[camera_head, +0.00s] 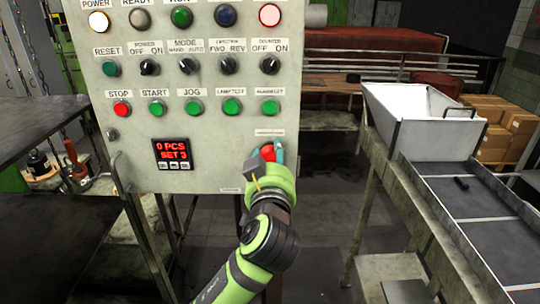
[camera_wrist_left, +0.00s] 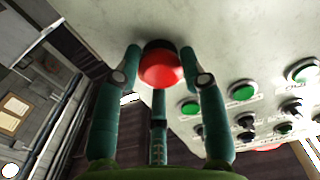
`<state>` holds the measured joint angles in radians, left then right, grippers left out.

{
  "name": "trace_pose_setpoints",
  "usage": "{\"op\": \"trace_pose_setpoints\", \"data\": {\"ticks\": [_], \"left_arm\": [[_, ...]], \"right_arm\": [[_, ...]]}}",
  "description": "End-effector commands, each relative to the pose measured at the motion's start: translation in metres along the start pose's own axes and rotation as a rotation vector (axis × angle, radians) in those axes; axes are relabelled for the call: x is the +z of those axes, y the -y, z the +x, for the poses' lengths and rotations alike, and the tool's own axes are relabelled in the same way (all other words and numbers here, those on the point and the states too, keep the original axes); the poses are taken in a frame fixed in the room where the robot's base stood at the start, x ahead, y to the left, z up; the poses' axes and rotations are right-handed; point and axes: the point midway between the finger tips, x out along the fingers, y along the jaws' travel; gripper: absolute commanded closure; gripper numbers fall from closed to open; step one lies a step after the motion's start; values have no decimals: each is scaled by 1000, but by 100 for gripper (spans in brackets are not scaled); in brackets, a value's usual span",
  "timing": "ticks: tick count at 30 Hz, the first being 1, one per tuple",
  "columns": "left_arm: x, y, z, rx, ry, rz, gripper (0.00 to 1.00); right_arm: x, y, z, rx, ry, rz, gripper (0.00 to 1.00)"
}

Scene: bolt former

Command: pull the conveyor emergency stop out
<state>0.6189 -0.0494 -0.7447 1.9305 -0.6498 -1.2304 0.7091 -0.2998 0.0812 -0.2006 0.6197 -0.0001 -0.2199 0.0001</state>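The red emergency stop (camera_head: 267,152) is a round mushroom button at the lower right of the grey control panel (camera_head: 215,160). It also shows near the top middle of the left wrist view (camera_wrist_left: 160,68). My left gripper (camera_head: 272,158) is at the button, its fingers pointing at the panel. In the left wrist view, two teal fingers (camera_wrist_left: 160,62) stand on either side of the red head, very close to its edges, and a third finger is below it. I cannot tell whether they press on it. My right gripper is in neither view.
Rows of lamps, knobs and push buttons (camera_head: 188,107) sit above the stop, and a red digital counter (camera_head: 173,153) is to its left. A conveyor (camera_head: 460,190) with a white hopper (camera_head: 422,115) stands at the right. A dark table (camera_head: 45,105) is at the left.

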Motion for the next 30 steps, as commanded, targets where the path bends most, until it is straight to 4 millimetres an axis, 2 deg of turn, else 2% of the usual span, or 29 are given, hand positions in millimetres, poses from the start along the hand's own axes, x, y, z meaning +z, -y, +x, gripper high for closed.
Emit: {"op": "trace_pose_setpoints", "data": {"ticks": [10, 17, 18, 20, 30], "left_arm": [[-3, 0, -8, 0, -11, -10, 100], [-6, 1, -9, 0, -15, -6, 100], [-7, 1, -9, 0, -16, -6, 56], [-7, 1, -10, 0, -16, -6, 36], [-4, 1, -10, 0, -9, -4, 36]], "right_arm": [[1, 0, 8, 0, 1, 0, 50], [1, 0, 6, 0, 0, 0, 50], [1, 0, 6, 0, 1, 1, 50], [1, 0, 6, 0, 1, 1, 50], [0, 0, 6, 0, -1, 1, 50]]}}
